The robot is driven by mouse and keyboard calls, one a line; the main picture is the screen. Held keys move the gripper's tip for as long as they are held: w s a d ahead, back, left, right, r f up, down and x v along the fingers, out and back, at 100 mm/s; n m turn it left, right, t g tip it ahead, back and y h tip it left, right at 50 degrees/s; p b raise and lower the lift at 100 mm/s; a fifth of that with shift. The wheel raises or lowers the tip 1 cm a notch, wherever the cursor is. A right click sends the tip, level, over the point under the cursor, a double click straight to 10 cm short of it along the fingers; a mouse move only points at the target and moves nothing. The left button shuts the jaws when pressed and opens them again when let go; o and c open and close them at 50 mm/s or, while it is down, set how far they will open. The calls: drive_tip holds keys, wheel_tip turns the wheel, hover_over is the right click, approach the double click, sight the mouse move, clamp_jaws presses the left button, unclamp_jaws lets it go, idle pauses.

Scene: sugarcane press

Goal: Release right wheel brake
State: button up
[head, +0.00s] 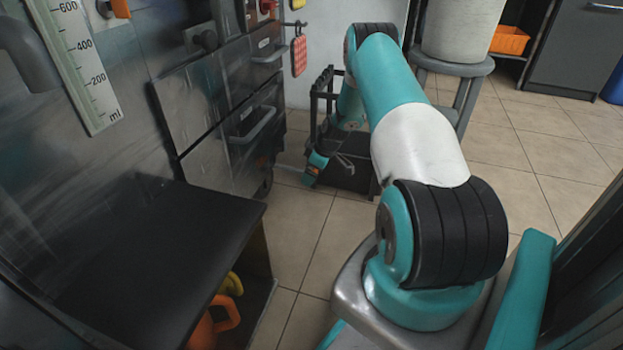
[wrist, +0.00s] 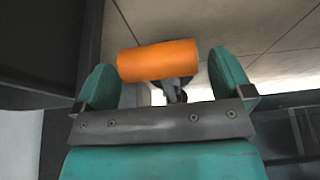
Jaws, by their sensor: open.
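In the wrist view an orange cylinder (wrist: 158,60), which looks like the brake's lever, lies between the two teal fingers of my gripper (wrist: 163,72). The gripper is open, with a small gap on each side of the cylinder. A grey and dark stem shows just below the cylinder; its far end is hidden. In the head view my gripper (head: 317,166) is low, near floor level, to the right of the steel press cabinet (head: 215,165). A dark wheel (head: 264,184) shows partly under the cabinet's lower corner. I cannot tell the brake's position from here.
A black crate-like frame (head: 350,172) stands on the tiled floor behind my gripper. A grey stool (head: 470,85) carries a pale bin (head: 462,28) at the back. A black shelf (head: 150,260) juts out at the front left. Open floor (head: 305,235) lies before the gripper.

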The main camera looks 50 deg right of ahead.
drive_tip(key=shift+w+f, duration=0.15)
drive_tip(key=shift+f, duration=0.2)
drive_tip(key=shift+c, duration=0.2)
drive_tip(key=c, duration=1.2)
drive_tip(key=r+g+p, duration=0.1)
drive_tip(key=r+p, duration=0.1)
drive_tip(key=w+r+g+p, duration=0.1)
drive_tip(key=r+p, duration=0.2)
drive_tip(key=r+h+p, duration=0.1)
drive_tip(key=r+p, duration=0.1)
drive_tip(key=shift+w+a+r+g, duration=0.15)
drive_tip(key=shift+a+g, duration=0.15)
drive_tip(key=shift+g, duration=0.1)
drive_tip(key=shift+c, duration=0.3)
drive_tip(key=shift+w+a+r+p, duration=0.1)
drive_tip(key=shift+w+r+p, duration=0.2)
drive_tip(key=shift+r+p, duration=0.1)
drive_tip(key=o, duration=1.2)
drive_tip(key=shift+o, duration=0.5)
